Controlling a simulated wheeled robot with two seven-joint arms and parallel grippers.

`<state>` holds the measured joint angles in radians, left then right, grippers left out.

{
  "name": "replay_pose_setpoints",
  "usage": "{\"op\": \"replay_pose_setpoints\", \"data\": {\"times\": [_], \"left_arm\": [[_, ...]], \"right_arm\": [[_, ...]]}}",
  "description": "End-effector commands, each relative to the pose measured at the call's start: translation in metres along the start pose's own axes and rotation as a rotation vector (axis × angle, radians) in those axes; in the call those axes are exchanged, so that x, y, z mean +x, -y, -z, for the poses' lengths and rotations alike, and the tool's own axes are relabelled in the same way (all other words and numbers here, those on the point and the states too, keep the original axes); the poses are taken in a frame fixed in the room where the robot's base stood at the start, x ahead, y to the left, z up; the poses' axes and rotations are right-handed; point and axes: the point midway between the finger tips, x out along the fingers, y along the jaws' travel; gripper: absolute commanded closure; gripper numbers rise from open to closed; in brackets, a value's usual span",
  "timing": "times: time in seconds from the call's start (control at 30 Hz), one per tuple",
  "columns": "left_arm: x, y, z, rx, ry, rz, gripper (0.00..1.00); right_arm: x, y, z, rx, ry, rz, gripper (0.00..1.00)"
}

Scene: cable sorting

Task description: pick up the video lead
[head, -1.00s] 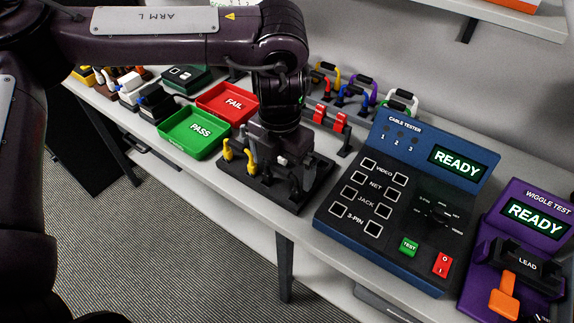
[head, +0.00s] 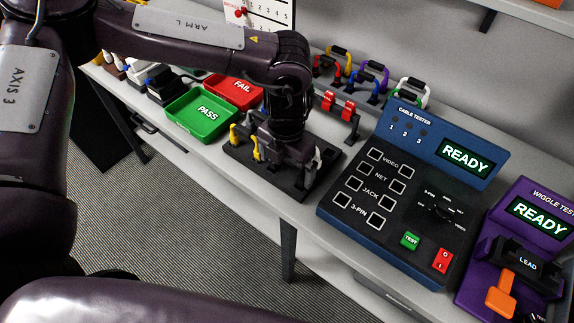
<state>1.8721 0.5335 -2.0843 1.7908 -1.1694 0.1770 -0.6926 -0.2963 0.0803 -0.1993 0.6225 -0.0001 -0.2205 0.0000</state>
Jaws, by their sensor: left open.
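My left gripper (head: 290,172) points down over a black rack (head: 238,157) near the front edge of the bench. It is open, and its fingers are low among the upright pieces on the rack. Yellow plug-like ends (head: 257,150) stand on the rack just left of the gripper, and a white piece shows at its right. I cannot tell which lead here is the video lead, and the gripper and wrist hide much of the rack. My right gripper is not in view.
The green PASS tray (head: 196,122) and red FAIL tray (head: 246,97) lie behind left. The blue cable tester (head: 335,207) stands right, with the purple wiggle tester (head: 480,282) beyond. Coloured handles (head: 375,66) and a stand with red clips (head: 349,110) are behind.

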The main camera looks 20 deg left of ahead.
Motion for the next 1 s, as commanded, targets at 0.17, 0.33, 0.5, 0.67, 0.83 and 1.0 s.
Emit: {"op": "replay_pose_setpoints", "data": {"times": [0.17, 0.33, 0.5, 0.67, 0.83, 1.0], "left_arm": [[0.000, 0.000, 0.000, 0.000, 0.000, 0.000, 0.12], [0.000, 0.000, 0.000, 0.000, 0.001, 0.000, 0.34], [-0.001, 0.000, 0.000, 0.000, 0.001, 0.000, 0.35], [-0.004, 0.000, -0.001, 0.000, 0.002, 0.000, 0.35], [-0.020, 0.000, -0.002, 0.000, 0.004, 0.001, 0.35], [-0.055, 0.000, -0.002, 0.000, 0.007, 0.000, 0.35]], "right_arm": [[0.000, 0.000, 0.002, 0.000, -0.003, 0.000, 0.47], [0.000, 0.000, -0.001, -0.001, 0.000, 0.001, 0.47], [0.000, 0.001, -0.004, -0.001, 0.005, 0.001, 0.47], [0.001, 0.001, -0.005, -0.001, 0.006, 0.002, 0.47], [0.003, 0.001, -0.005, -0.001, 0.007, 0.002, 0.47], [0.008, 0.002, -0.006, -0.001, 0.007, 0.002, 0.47]]}}
